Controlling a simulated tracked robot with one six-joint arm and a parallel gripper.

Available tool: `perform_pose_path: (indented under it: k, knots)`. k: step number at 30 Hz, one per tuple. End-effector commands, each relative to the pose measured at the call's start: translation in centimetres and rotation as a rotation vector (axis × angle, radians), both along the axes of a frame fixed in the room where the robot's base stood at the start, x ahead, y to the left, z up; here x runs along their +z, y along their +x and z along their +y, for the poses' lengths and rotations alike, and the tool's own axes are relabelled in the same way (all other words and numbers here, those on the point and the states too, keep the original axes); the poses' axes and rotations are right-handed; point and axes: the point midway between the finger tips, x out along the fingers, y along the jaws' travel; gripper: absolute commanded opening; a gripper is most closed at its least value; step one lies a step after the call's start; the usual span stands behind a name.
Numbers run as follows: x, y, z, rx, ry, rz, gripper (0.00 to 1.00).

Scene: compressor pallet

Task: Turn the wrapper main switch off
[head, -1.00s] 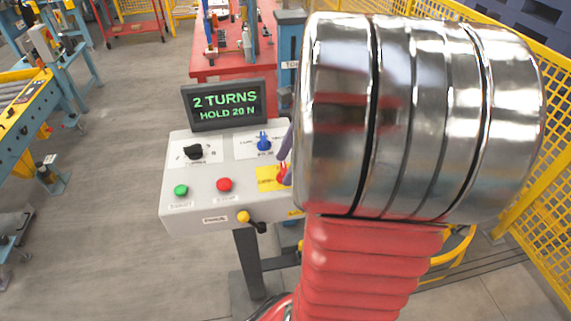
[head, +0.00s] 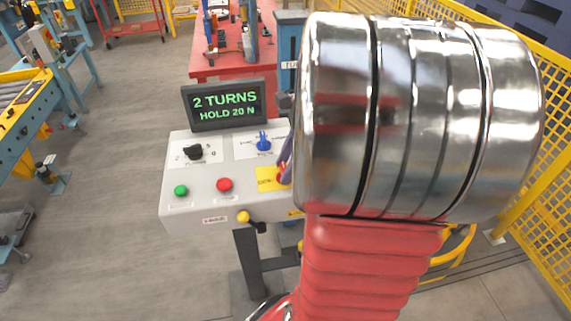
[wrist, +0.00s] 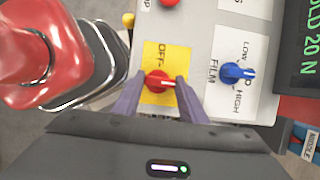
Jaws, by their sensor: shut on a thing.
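The red main switch (wrist: 160,83) sits on a yellow plate (wrist: 152,57) lettered OFF on the grey control panel. In the wrist view its handle lies crosswise, with a pale line pointing right, and OFF is above it. My gripper (wrist: 158,88) is shut on the switch, one dark purple finger on each side. In the head view my wrist hides most of the gripper; a finger shows beside the red switch (head: 282,176), at the right of the panel's yellow plate (head: 266,179).
A blue film knob (wrist: 235,73) is close to the right finger. A black knob (head: 194,152), green button (head: 181,190) and red button (head: 224,184) are on the panel. The display (head: 224,104) reads "2 TURNS HOLD 20 N". Yellow fencing (head: 536,222) stands at right.

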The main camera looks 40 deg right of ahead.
Motion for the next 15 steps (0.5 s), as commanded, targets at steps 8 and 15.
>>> perform_pose_path:
  k: [8, 15]
  knots:
    - [0.09, 0.20, -0.14, 0.021, 0.001, -0.005, 0.16]
    - [0.11, 0.30, -0.30, 0.108, -0.002, -0.005, 0.16]
